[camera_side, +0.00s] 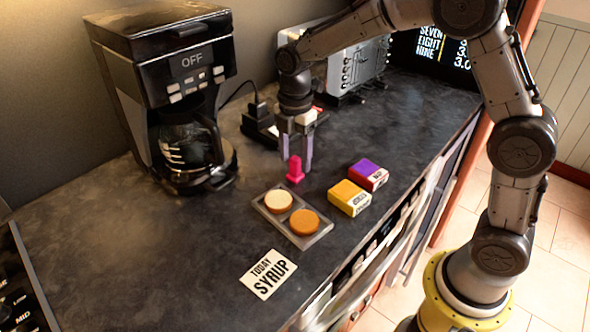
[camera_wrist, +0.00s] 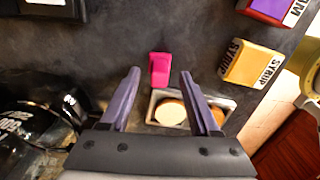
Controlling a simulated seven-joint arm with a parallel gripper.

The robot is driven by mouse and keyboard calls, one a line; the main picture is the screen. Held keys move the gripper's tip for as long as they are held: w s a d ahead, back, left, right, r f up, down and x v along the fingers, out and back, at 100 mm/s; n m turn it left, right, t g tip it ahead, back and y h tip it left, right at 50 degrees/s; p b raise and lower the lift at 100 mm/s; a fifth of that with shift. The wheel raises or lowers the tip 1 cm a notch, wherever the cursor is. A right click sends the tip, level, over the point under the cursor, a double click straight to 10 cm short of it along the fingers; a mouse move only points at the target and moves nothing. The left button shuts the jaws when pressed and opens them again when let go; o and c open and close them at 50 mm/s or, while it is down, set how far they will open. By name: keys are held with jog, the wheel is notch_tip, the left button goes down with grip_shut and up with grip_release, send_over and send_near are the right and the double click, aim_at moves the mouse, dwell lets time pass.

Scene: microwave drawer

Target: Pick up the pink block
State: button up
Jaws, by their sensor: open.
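The pink block (camera_side: 295,170) stands on the dark countertop, just behind the grey tray, in the side view. In the wrist view the pink block (camera_wrist: 159,69) lies ahead of and between the two finger tips. My gripper (camera_side: 296,168) points down over the counter with its purple fingers apart, close to the block. In the wrist view my gripper (camera_wrist: 160,72) is open and nothing is held between the fingers. I cannot tell exactly how high the fingertips are above the counter.
A grey tray (camera_side: 309,241) holds two round discs. A yellow box (camera_side: 349,198) and a purple-red box (camera_side: 368,175) stand to its right. A coffee maker (camera_side: 165,45) is at left, a toaster (camera_side: 357,66) behind.

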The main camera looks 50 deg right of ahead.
jog(key=shift+f, duration=1.35)
grip_shut()
